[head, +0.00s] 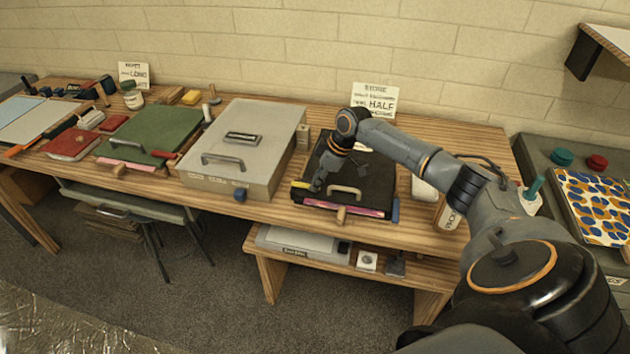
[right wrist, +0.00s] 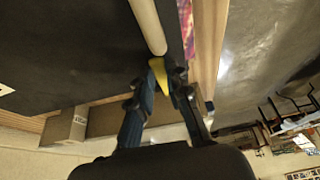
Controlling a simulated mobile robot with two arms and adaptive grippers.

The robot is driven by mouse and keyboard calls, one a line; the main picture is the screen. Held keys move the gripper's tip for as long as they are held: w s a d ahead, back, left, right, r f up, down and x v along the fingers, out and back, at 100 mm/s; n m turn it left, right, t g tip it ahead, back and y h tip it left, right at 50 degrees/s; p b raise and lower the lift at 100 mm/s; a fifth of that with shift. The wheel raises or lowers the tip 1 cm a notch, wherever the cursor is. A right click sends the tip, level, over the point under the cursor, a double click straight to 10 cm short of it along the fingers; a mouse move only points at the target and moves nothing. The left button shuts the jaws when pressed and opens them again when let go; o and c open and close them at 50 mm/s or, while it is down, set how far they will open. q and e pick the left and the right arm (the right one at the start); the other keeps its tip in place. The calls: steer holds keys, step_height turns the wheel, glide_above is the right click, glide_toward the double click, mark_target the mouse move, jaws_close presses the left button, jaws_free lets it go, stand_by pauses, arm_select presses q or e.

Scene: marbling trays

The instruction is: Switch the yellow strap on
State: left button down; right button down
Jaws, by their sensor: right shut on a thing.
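The yellow strap (head: 300,184) shows at the front left corner of the black case (head: 376,185) on the wooden table. In the right wrist view the yellow strap (right wrist: 158,72) lies between my fingertips, beside the case's dark surface. My right gripper (head: 316,188) reaches down over that corner and is shut on the strap; it also shows in the right wrist view (right wrist: 163,76). The fingers hide part of the strap, so I cannot tell how it is fastened. My left gripper is out of view.
The case has a beige handle (head: 345,190), a pink patterned front edge (head: 330,208) and a blue tab (head: 395,210). A grey case (head: 270,125) stands close on the left, with a green case (head: 160,130) beyond it. A lower shelf (head: 270,270) is below.

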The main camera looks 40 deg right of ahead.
steer(key=c, duration=1.3)
jaws_free()
steer(key=v, duration=1.2)
steer(key=shift+w, duration=0.1)
